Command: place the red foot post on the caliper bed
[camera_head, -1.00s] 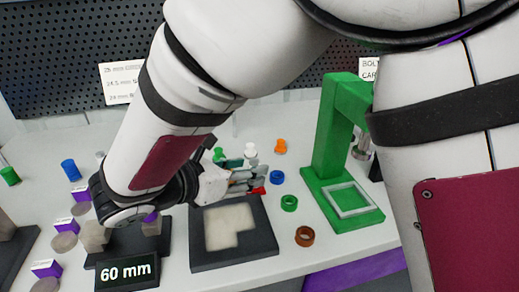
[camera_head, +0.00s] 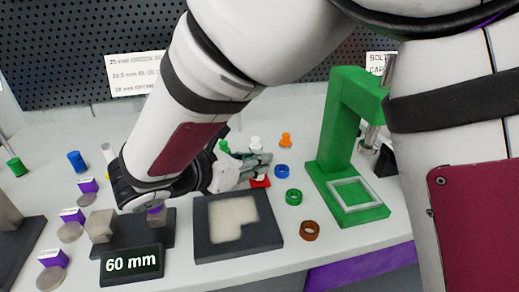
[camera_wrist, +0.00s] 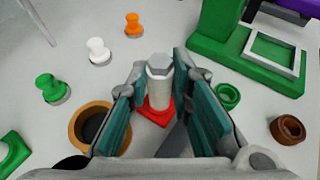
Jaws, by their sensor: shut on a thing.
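The red foot post is a pale grey post (camera_wrist: 159,82) with a hexagonal top and a red foot (camera_wrist: 156,112). It is upright between the two teal fingers of my gripper (camera_wrist: 158,68) in the wrist view, and my gripper is shut on it. In the head view my gripper (camera_head: 258,163) is behind the dark tray, with the red foot (camera_head: 260,182) showing below the fingers. I cannot tell whether the foot touches the bench. The dark caliper bed (camera_head: 130,236) lies left of the tray, with grey blocks and a "60 mm" readout (camera_head: 131,264). My arm hides part of it.
A dark tray (camera_head: 272,241) with a pale inset lies between. A green press (camera_head: 335,135) stands right. Blue, green and brown rings (camera_head: 310,230) lie near it. White (camera_wrist: 98,50), orange (camera_wrist: 133,25) and green pegs (camera_wrist: 50,88) stand close to my gripper, with a tan ring (camera_wrist: 80,120).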

